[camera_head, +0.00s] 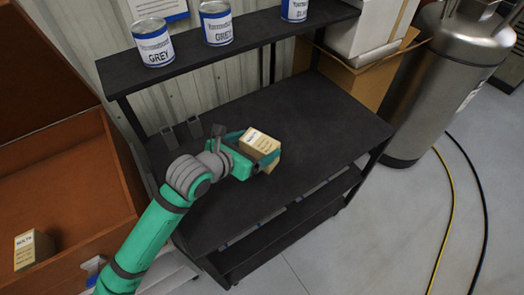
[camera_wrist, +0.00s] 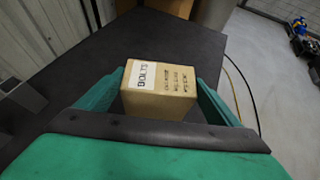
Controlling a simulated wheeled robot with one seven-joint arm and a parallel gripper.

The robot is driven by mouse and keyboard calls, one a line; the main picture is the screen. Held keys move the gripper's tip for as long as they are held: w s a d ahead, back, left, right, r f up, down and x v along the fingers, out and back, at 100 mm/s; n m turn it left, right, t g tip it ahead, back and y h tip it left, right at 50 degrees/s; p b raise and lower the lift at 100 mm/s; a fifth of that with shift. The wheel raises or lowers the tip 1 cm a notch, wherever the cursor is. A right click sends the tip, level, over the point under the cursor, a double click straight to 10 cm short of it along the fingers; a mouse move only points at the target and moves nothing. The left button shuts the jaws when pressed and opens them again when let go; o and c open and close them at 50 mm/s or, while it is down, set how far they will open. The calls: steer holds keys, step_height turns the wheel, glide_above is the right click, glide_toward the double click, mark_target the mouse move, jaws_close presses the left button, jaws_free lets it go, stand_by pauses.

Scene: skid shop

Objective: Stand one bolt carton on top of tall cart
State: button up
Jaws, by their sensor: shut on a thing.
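A tan bolt carton with a white label (camera_head: 261,142) is between the fingers of my gripper (camera_head: 256,151), over the black top of the tall cart (camera_head: 335,118). In the wrist view the carton (camera_wrist: 160,92) sits between both green fingers, its "BOLTS" label facing up toward the camera. My gripper is shut on it. I cannot tell whether the carton touches the cart top. A second bolt carton (camera_head: 33,250) stands in the brown wooden box at the left.
Several paint cans, one a grey-paint can (camera_head: 153,43), stand on the cart's raised back shelf (camera_head: 190,57). Two small grey brackets (camera_head: 181,130) are on the cart top at left. A steel tank (camera_head: 437,80) and cardboard box (camera_head: 358,77) stand at right. The cart top's right half is clear.

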steer(key=f, duration=0.1)
steer(key=w+d+f, duration=0.1)
steer(key=w+f, duration=0.1)
steer(key=shift+w+d, duration=0.25)
steer(key=shift+w+f, duration=0.1)
steer(key=shift+f, duration=1.65)
steer(key=o, duration=1.3)
steer(key=shift+f, duration=0.15)
steer(key=shift+s+a+r, duration=0.15)
steer(key=shift+s+r, duration=0.05)
steer(key=shift+r, duration=0.1)
steer(key=v, duration=1.1)
steer(key=shift+s+a, duration=0.1)
steer(key=shift+s, duration=0.05)
